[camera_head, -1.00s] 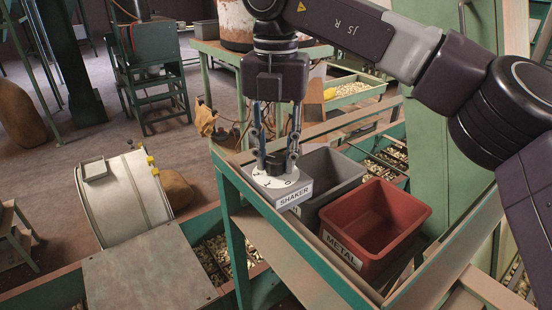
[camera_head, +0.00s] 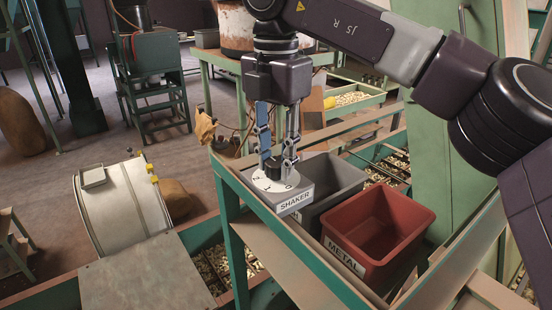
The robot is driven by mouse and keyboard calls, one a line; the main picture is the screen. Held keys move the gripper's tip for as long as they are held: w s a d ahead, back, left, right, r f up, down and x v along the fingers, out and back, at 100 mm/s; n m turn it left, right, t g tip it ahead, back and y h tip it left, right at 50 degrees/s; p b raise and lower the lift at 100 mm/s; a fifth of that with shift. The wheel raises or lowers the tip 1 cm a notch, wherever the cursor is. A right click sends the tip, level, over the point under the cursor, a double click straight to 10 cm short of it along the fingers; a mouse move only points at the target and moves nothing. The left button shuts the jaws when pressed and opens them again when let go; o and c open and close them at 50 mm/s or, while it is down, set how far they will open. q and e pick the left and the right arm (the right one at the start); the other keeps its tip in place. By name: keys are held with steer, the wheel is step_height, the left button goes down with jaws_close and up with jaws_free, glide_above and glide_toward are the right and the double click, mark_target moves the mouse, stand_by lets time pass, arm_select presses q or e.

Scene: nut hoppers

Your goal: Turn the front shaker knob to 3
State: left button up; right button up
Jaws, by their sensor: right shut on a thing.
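The shaker box (camera_head: 294,200) is a small grey box labelled SHAKER, with a pale round dial (camera_head: 275,183) on its top. It sits at the near left corner of the green-framed stand. A black knob (camera_head: 272,168) stands on the dial. My right gripper (camera_head: 274,160) comes down from above, with its fingers shut on the knob from both sides. The dial marks are partly hidden by the fingers and too small to read, so I cannot tell the setting. My left gripper is not in view.
A grey bin (camera_head: 334,180) stands beside the shaker box, and a red bin (camera_head: 376,228) labelled METAL is to its right. A white drum (camera_head: 122,203) and a metal plate (camera_head: 146,277) are at left. Troughs of nuts run below and behind.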

mark_target(276, 161)
steer(key=shift+w+r, duration=0.1)
steer(key=shift+r, duration=0.05)
steer(key=o, duration=1.1)
steer(key=shift+r, duration=3.65)
